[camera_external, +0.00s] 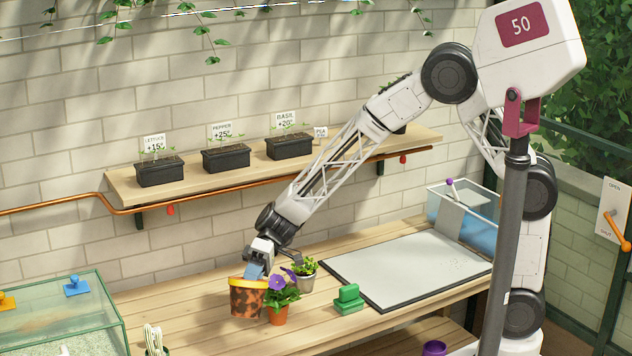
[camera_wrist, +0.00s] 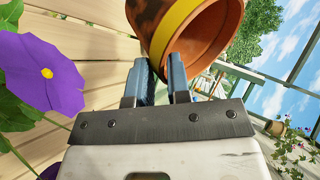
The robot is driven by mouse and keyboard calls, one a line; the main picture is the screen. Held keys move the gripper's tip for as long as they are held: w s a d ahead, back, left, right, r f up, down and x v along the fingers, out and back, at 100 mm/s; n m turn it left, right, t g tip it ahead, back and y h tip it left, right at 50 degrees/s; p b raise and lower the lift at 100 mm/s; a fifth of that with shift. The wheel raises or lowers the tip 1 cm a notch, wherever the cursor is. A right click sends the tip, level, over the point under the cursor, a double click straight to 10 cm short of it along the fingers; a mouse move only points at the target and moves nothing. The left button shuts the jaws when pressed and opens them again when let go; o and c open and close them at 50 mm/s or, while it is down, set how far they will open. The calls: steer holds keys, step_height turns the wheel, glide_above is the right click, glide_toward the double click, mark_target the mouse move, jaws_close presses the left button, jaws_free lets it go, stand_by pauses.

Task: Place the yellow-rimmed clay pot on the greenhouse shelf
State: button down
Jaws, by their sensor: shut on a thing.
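The clay pot (camera_external: 246,299) has a yellow rim and dark mottled patches on its side. It is at the front of the wooden bench in the external view, roughly upright. My gripper (camera_external: 256,272) reaches down to its rim from above and is shut on it. In the wrist view my gripper's blue fingers (camera_wrist: 161,82) pinch the wall of the pot (camera_wrist: 205,38), whose hollow inside looks empty. I cannot tell whether the pot's base touches the bench. The greenhouse shelf (camera_external: 205,187) is on the brick wall, with several black seedling trays along it.
A purple-flowered pot (camera_external: 278,315) stands close beside the clay pot, and a small green plant (camera_external: 305,270) is behind it. A green block (camera_external: 348,299), a grey mat (camera_external: 405,268) and a glass tank (camera_external: 65,310) are around. A copper pipe (camera_external: 60,206) runs below the shelf.

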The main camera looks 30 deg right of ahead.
steer(key=w+d+r+m+t+h, duration=0.1)
steer(key=w+d+r+m+t, duration=0.1)
steer(key=d+r, duration=0.9)
steer(key=w+d+r+m+t+h, duration=0.1)
steer(key=w+d+r+m+t, duration=0.2)
steer(key=d, duration=2.2)
steer(key=w+d+r+m+t+h, duration=0.1)
steer(key=w+d+r+m+t, duration=0.2)
steer(key=w+d+r, duration=0.6)
steer(key=d+r+t, duration=0.1)
steer(key=d+r, duration=0.8)
steer(key=r, duration=0.3)
steer(key=shift+w+d, duration=0.15)
steer(key=shift+w, duration=0.1)
steer(key=shift+w, duration=0.15)
steer(key=w+a+f, duration=0.1)
steer(key=w, duration=1.4)
steer(key=shift+w+a+f, duration=0.2)
steer(key=shift+w, duration=0.15)
steer(key=shift+f, duration=1.75)
steer(key=shift+f, duration=0.1)
